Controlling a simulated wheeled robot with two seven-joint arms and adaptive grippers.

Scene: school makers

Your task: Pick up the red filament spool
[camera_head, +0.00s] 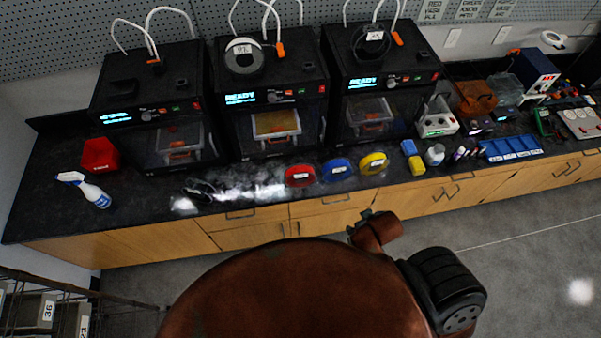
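The red filament spool (300,176) lies flat on the black counter, near its front edge and in front of the middle printer. It has a white label on top. A blue spool (337,170) lies right beside it, and a yellow spool (373,163) is just right of the blue one. Neither of my grippers can be made out in the head view. Parts of my own body fill the bottom middle, below the counter front and apart from the spools.
Three black 3D printers (270,100) stand behind the spools. A spray bottle (88,190) and a red container (99,155) are at the left. Small bottles (434,155) and a blue bin (511,148) are to the right. Wooden cabinets (250,235) front the counter. Open floor (540,250) lies right.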

